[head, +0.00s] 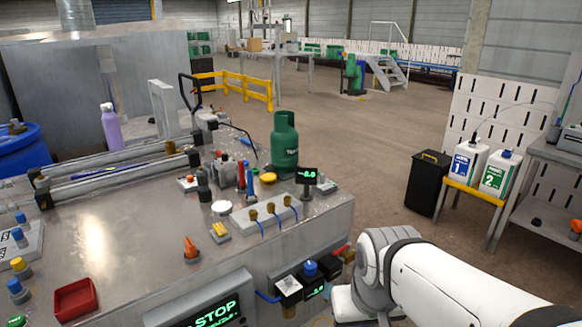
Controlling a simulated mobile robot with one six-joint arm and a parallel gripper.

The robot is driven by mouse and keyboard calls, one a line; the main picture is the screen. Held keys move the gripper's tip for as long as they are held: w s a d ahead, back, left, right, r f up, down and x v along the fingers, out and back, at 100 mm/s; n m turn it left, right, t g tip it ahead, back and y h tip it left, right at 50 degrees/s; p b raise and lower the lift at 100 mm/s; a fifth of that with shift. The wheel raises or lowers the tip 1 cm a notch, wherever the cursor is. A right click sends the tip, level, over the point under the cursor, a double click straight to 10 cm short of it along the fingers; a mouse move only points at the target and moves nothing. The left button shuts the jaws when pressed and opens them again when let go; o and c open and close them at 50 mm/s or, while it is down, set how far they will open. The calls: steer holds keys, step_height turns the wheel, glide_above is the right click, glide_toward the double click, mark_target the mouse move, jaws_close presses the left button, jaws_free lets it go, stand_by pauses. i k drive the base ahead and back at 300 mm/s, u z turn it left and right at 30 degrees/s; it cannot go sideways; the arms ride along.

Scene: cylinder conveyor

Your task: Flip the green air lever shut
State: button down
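I cannot make out a green air lever for certain. Air fittings sit on the front right of the steel bench (130,235): a dark block with a blue knob (310,268), a small display with green digits (315,291) and a red handle (340,250). A second small gauge with green digits (308,175) stands on the bench top. My white arm reaches in from the lower right, its bent joint beside these fittings and covering part of that area. My gripper is not in view.
A green gas cylinder (284,142) stands at the bench's far edge. A "STOP" screen (212,312) is on the bench front. A black bin (427,182) and two white jugs (467,162) on a yellow stand are at right. The floor beyond the bench is open.

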mark_target(322, 176)
steer(key=i, duration=0.9)
steer(key=z, duration=0.05)
